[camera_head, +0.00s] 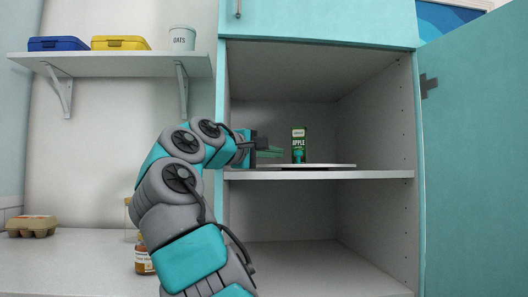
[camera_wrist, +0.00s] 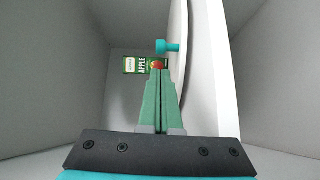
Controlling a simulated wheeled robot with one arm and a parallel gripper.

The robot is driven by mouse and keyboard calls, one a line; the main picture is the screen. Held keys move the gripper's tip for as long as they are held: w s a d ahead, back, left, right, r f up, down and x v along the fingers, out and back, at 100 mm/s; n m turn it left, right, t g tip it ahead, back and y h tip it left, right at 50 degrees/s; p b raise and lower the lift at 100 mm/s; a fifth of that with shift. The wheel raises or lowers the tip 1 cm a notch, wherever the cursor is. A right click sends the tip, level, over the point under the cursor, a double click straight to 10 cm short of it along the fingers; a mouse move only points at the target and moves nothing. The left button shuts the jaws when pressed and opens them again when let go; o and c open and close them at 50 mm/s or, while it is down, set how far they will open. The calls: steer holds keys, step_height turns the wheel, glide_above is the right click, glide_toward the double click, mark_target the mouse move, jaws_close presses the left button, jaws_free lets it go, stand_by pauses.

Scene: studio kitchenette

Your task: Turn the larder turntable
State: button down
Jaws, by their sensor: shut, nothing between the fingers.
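The larder turntable (camera_head: 335,166) is a thin white disc lying on the middle shelf of the open cupboard. It shows edge-on in the sideways wrist view (camera_wrist: 180,22). A teal peg (camera_wrist: 166,46) stands up from it; in the wrist view it is just beyond and to the right of the fingertips. A green carton marked APPLE (camera_head: 299,138) stands upright at the turntable; it also shows behind the fingertips in the wrist view (camera_wrist: 131,65). My gripper (camera_head: 281,153) is inside the cupboard, left of the carton, with green fingers shut and empty (camera_wrist: 158,72). Whether it touches the peg is unclear.
The cupboard's shelf edge (camera_head: 380,174) runs below my gripper, and its left side panel (camera_head: 221,105) is close to my wrist. The teal door (camera_head: 475,160) is open at right. An amber jar (camera_head: 143,262) stands on the counter beside my arm.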

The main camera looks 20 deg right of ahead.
steer(key=shift+p+x, duration=0.3)
steer(key=shift+x, duration=1.45)
steer(key=shift+r, duration=0.1)
steer(key=shift+d, duration=0.1)
steer(key=shift+s+d+r+n+t+b, duration=0.2)
steer(key=shift+r+n+t+b, duration=0.25)
steer(key=shift+t, duration=0.15)
